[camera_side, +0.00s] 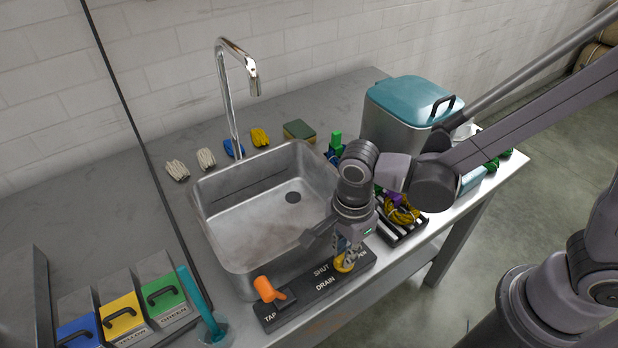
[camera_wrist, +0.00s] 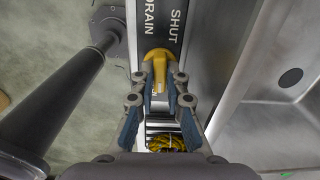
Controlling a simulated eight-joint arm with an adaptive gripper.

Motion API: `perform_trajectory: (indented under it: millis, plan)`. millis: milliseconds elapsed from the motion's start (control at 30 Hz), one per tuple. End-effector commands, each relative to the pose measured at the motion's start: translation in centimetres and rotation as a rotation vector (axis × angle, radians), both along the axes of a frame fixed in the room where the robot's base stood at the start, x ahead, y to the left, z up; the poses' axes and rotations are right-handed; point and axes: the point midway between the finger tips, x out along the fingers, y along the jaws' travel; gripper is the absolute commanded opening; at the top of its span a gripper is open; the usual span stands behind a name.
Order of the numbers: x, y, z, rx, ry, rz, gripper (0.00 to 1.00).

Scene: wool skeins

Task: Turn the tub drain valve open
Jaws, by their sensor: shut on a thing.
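The yellow drain valve handle (camera_side: 343,263) sits on the dark control strip (camera_side: 307,298), near the words DRAIN and SHUT. It also shows in the wrist view (camera_wrist: 158,57), its rounded end just beyond my fingers. My gripper (camera_side: 350,256) is over the strip at the sink's front edge, shut on the yellow handle. In the wrist view my gripper (camera_wrist: 158,95) has its two fingers on either side of the handle. Part of the handle is hidden by the fingers, and the label on its right is mostly covered in the side view.
The steel sink (camera_side: 225,255) is empty, with a dark drain hole. An orange tap handle (camera_side: 266,289) is left on the strip. Several skeins and a sponge (camera_side: 299,130) lie behind the sink. A teal-lidded bin (camera_side: 385,125) stands right; lidded boxes (camera_side: 123,318) stand left.

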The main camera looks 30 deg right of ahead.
Motion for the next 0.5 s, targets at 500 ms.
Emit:
perform_trajectory:
  millis: [500]
  plan:
    - [-0.03,0.01,-0.02,0.001,0.001,-0.065,0.0]
